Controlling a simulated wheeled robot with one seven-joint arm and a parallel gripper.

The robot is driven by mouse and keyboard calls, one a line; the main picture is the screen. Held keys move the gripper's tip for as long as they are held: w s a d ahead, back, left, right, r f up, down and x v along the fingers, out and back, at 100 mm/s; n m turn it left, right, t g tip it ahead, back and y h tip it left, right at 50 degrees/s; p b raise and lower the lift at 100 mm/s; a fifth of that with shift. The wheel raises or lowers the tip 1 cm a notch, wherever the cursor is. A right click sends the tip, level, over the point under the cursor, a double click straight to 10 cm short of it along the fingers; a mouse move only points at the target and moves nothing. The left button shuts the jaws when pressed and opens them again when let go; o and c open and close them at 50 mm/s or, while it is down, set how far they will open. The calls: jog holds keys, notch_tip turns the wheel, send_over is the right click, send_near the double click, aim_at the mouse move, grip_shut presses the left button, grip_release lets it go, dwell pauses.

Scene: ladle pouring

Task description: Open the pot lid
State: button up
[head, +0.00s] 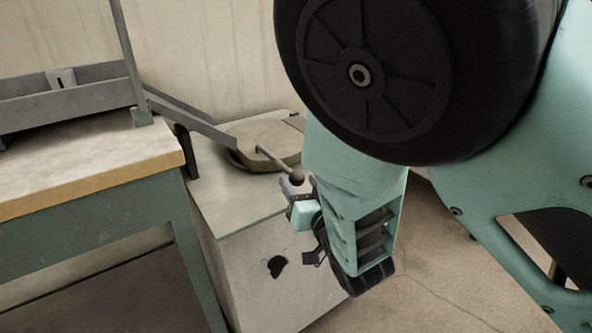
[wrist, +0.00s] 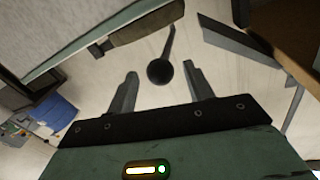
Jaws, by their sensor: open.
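The pot (head: 252,161) sits on a pale cabinet in the head view, with its flat pale lid (head: 248,133) on top. A thin rod ending in a dark ball knob (head: 297,176) reaches out from the lid toward my gripper (head: 291,189). In the wrist view the ball knob (wrist: 160,72) shows just ahead of and between the fingertips of my gripper (wrist: 163,82). The jaws are apart, and I see no contact with the knob. My arm hides the area right of the pot in the head view.
A workbench (head: 90,170) with a grey metal frame stands at the left. A sloping grey bar (head: 190,118) runs from it toward the pot. The pale cabinet (head: 265,285) is below the pot. Floor (head: 440,270) is open at lower right.

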jog(key=shift+x, duration=1.4)
